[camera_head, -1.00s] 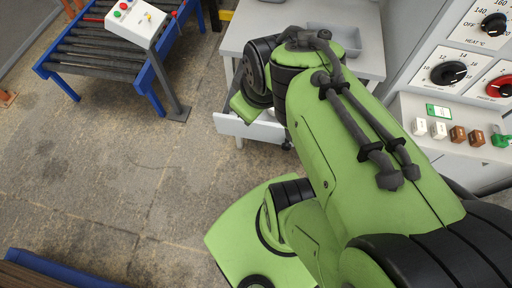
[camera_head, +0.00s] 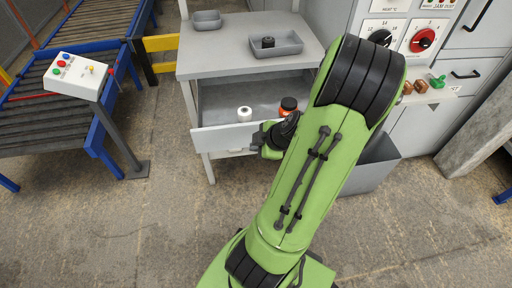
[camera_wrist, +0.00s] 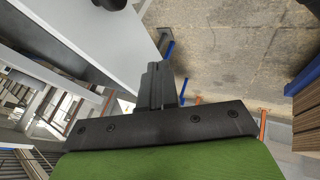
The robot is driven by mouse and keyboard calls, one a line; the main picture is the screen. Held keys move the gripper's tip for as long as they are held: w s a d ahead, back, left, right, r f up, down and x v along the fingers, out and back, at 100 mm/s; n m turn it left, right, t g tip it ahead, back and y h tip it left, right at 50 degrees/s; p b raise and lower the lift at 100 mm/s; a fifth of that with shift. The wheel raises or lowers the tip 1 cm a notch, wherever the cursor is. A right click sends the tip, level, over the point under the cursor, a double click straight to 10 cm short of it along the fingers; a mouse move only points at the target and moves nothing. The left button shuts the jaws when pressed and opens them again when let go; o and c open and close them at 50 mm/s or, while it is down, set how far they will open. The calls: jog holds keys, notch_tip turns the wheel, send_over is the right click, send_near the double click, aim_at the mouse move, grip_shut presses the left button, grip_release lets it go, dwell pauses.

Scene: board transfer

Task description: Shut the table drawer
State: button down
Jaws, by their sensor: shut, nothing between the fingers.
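The table drawer (camera_head: 222,139) is pulled out from under the grey table (camera_head: 220,58). Its pale front panel faces me, and its grey inside holds a white spool-like item (camera_head: 244,114) and an orange-and-black item (camera_head: 289,105). My gripper (camera_head: 258,138) is at the right part of the drawer front, partly hidden by my arm. In the wrist view, my gripper's fingers (camera_wrist: 158,84) are together and empty, beside a pale panel (camera_wrist: 95,38) that looks like the drawer front. I cannot tell whether they touch it.
Two grey trays stand on the tabletop, one small (camera_head: 207,20) and one larger (camera_head: 277,45) with a dark item (camera_head: 268,42). A roller conveyor (camera_head: 45,125) with a button box (camera_head: 78,74) is at left. A grey bin (camera_head: 372,165) stands at right. The floor in front is clear.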

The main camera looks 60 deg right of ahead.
aim_at(241, 142)
jog(key=w+d+f, duration=0.1)
jog(key=w+f+b, duration=0.1)
jog(key=w+f, duration=0.1)
jog(key=w+d+f, duration=0.1)
jog(key=w, duration=0.1)
jog(key=shift+w+d+f+b, duration=0.15)
jog(key=shift+d+f+b, duration=0.1)
jog(key=shift+d+b, duration=0.15)
jog(key=shift+w+d, duration=0.35)
jog(key=shift+r, duration=0.1)
